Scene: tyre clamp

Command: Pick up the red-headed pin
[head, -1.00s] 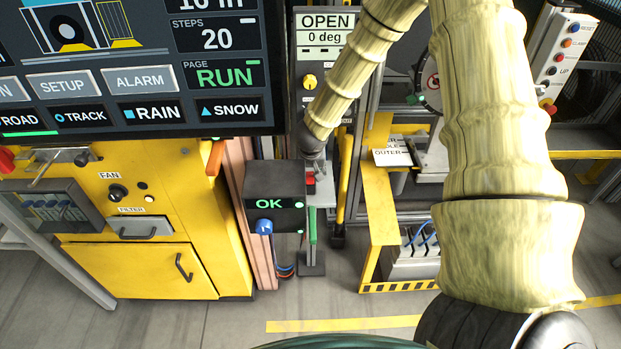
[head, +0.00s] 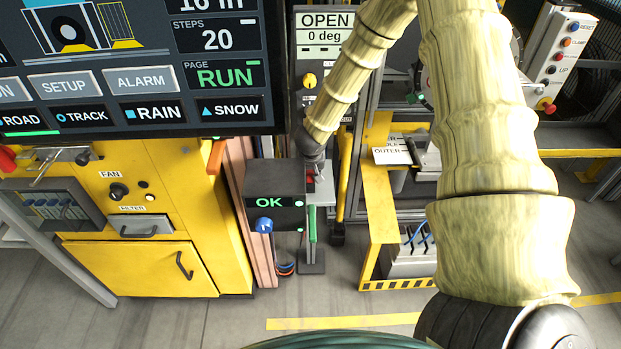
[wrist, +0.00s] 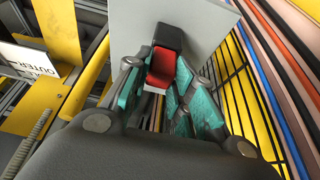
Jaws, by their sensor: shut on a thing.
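The red-headed pin (wrist: 161,69) shows in the wrist view as a red block with a black part above it, in front of a light grey plate (wrist: 205,28). My gripper (wrist: 158,78) is shut on the red head, with teal-padded fingers on both sides of it. The pin's shaft cannot be made out. In the head view, a small bit of the red head (head: 310,183) shows behind the black OK box. My gripper (head: 313,166) is there at the end of the pale arm, mostly hidden by the box.
The black OK box (head: 275,207) with a blue knob stands just left of my gripper. A green handle (head: 312,224) hangs below. A yellow frame (head: 378,215) stands to the right. In the wrist view, several coloured hoses (wrist: 272,65) and a black grille run close on the right.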

